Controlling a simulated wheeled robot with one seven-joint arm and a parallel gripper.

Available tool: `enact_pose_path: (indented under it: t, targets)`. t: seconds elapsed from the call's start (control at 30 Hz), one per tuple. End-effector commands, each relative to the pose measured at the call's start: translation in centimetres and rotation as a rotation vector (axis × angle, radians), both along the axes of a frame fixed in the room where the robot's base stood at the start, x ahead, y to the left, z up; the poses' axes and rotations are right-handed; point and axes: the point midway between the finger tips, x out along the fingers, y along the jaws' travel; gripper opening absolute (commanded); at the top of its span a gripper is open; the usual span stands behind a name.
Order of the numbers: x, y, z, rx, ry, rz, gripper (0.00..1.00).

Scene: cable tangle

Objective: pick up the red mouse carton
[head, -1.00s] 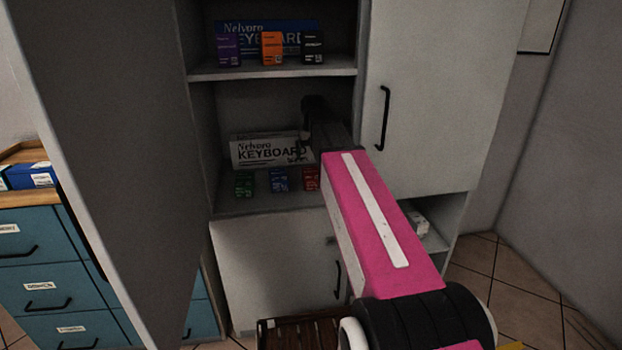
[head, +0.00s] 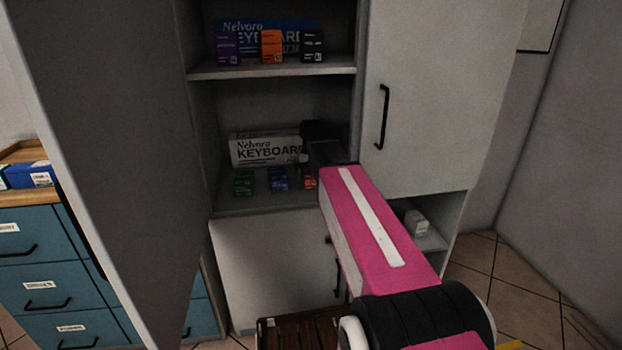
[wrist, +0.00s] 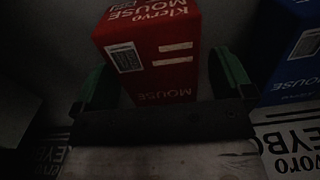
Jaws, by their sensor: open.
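The red mouse carton (wrist: 150,50) stands upright in the wrist view, its label reading "Klervo MOUSE". My gripper (wrist: 165,88) is open, with one green finger to each side of the red carton; I cannot tell whether either touches it. In the head view the red carton (head: 309,182) shows at the right end of a row of small cartons on the middle shelf, partly hidden by my arm. My gripper (head: 304,160) is hard to make out there, dark inside the cabinet just above and behind the carton.
A blue carton (wrist: 293,45) stands close beside the red one; it also shows in the head view (head: 278,180), with a green carton (head: 244,183) left of it. A white keyboard box (head: 265,150) stands behind. The upper shelf (head: 270,68) is above. An open cabinet door (head: 110,130) stands left.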

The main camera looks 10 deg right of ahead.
Motion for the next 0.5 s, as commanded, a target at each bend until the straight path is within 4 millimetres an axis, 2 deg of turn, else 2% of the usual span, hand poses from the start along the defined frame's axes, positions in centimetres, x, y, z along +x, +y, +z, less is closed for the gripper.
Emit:
enact_pose_path:
  t: [0.07,0.1,0.27,0.5]
  targets:
    - [0.01,0.00,0.03,0.000,0.000,0.000,0.99]
    - [0.01,-0.01,0.04,0.000,0.000,0.000,0.96]
    - [0.01,-0.01,0.06,0.000,0.000,0.000,0.44]
    - [0.01,-0.01,0.08,0.000,0.000,0.000,0.43]
